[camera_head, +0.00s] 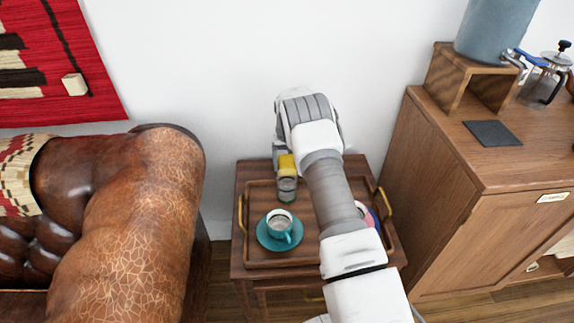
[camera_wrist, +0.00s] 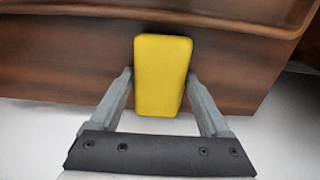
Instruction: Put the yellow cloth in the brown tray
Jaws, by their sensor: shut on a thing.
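The yellow cloth (camera_head: 286,163) is a folded, block-like piece at the back of the brown tray (camera_head: 243,240). In the wrist view the cloth (camera_wrist: 162,75) sits between the two fingertips of my gripper (camera_wrist: 160,84). My gripper (camera_head: 280,158) is shut on it at the tray's back edge; the arm hides part of the grip in the head view. I cannot tell whether the cloth touches the tray. The tray lies on a small wooden side table (camera_head: 250,168) and has brass handles.
A small greyish cylinder (camera_head: 287,188) shows just below the cloth. A round, colourful item (camera_head: 371,215) is partly hidden by my arm. A leather sofa (camera_head: 150,220) is left, a wooden cabinet (camera_head: 460,200) right.

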